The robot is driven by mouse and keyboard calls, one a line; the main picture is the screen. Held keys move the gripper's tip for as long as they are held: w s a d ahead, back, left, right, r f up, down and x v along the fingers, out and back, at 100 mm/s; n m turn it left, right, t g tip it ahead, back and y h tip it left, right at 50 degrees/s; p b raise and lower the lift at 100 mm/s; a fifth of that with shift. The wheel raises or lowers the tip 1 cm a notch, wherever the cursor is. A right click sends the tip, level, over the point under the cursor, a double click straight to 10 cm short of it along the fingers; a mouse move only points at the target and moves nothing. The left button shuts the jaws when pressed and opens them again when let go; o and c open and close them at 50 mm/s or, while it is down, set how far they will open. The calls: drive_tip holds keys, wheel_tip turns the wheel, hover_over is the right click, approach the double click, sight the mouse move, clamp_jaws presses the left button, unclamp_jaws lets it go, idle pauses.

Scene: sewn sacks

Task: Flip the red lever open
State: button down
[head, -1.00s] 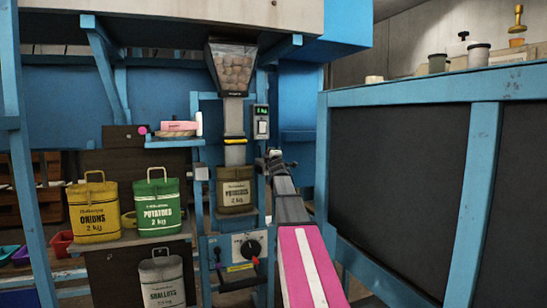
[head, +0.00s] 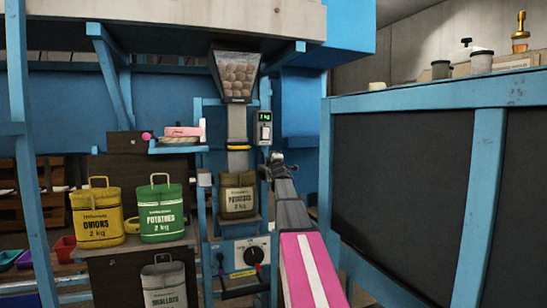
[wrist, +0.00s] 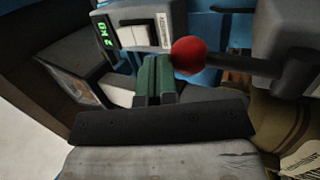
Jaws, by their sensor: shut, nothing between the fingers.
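The red lever shows in the wrist view as a round red knob (wrist: 188,55) on a dark rod that runs right into a grey housing (wrist: 278,45). My gripper (wrist: 155,80) has its green fingers shut with nothing between them. The fingertips are just left of and slightly below the knob; I cannot tell whether they touch it. In the head view my gripper (head: 276,157) is in front of the filling machine, below the small display box (head: 264,128). I cannot make out the lever there; my gripper and arm cover part of that area.
A hopper of potatoes (head: 235,75) feeds a chute above an olive sack (head: 238,195). A dial panel (head: 240,258) is below. Yellow (head: 97,215) and green (head: 161,210) sacks stand left. A blue-framed dark partition (head: 400,190) closes off the right.

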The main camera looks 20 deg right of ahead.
drive_tip(key=s+r, duration=0.2)
drive_tip(key=s, duration=0.4)
drive_tip(key=s+a+r, duration=0.1)
drive_tip(key=s+r, duration=0.1)
drive_tip(key=s, duration=0.5)
drive_tip(key=shift+a+r, duration=0.25)
drive_tip(key=shift+a, duration=0.05)
drive_tip(key=shift+s, duration=0.1)
